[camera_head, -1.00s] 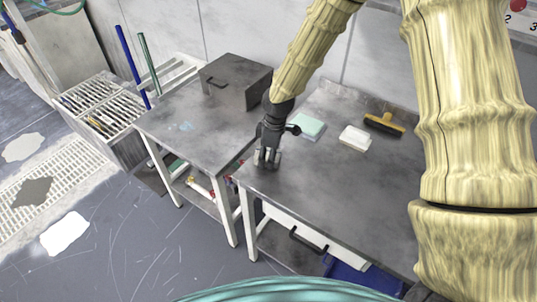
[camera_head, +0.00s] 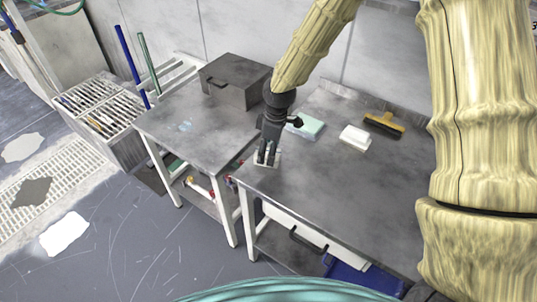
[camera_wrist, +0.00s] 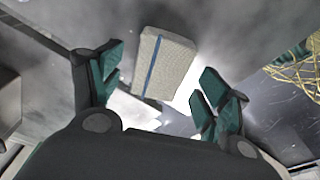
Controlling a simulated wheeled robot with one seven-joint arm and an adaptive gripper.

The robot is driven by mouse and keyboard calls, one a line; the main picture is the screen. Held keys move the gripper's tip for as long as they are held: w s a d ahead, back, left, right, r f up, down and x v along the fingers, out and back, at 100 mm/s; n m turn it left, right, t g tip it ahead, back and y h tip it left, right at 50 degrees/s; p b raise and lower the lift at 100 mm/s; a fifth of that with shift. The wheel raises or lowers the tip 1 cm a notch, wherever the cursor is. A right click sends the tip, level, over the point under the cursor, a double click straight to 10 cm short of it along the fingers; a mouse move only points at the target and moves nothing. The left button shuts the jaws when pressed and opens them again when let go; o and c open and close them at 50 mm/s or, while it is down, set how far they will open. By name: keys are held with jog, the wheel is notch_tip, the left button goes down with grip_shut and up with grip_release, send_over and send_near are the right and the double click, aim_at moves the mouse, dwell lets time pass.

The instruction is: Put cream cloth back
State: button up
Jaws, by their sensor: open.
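The cream cloth (camera_wrist: 164,64) is a folded, textured pad with a blue stripe. In the wrist view it lies on the grey tabletop, just past my fingertips and between them. In the head view only a pale bit of it (camera_head: 267,164) shows under the fingers, near the front left corner of the right table (camera_head: 330,190). My gripper (camera_head: 266,158) points down over it, fingers spread. In the wrist view my gripper (camera_wrist: 158,88) is open, with a teal-padded finger on each side and space between each finger and the cloth.
Behind my gripper lie a pale teal cloth (camera_head: 308,126), a white folded block (camera_head: 355,138) and a yellow-handled brush (camera_head: 384,124). The left table (camera_head: 190,140) carries a grey metal box (camera_head: 236,80). A narrow gap separates the tables. The right table's front is clear.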

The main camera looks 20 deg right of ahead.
notch_tip(320, 180, up, 9)
jog(key=d, duration=0.1)
jog(key=shift+s+b, duration=0.25)
jog(key=shift+b, duration=0.1)
jog(key=shift+r, duration=0.1)
